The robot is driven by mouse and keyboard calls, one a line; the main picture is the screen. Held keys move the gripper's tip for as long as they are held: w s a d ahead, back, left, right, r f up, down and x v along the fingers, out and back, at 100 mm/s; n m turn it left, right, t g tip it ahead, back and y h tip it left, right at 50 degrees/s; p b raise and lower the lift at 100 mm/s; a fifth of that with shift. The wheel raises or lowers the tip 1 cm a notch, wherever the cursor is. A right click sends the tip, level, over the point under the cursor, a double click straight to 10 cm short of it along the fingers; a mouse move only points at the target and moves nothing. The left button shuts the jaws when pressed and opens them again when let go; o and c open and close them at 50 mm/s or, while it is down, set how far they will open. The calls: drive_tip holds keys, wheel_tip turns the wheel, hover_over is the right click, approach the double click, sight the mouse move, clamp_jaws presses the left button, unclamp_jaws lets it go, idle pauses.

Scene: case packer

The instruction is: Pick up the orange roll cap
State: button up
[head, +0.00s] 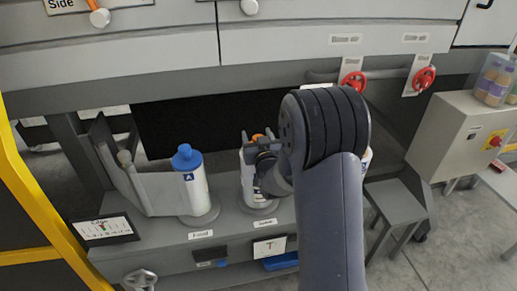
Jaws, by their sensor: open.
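The orange roll cap (258,137) shows as a small orange patch at the top of a white roll (247,185), in the middle of the head view. My gripper (262,147) is at the top of this roll, in front of the cap and hiding most of it. The gripper is open. I cannot tell whether its fingers touch the cap. My arm covers the right side of this roll.
A white roll with a blue cap (187,157) stands to the left on the grey machine ledge (160,232). Part of another white roll (367,158) shows behind my arm on the right. Two red valve wheels (354,82) are at the upper right. A grey stool (397,205) stands right of my arm.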

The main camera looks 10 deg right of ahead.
drive_tip(key=shift+c, duration=0.6)
drive_tip(key=c, duration=1)
drive_tip(key=shift+r, duration=0.15)
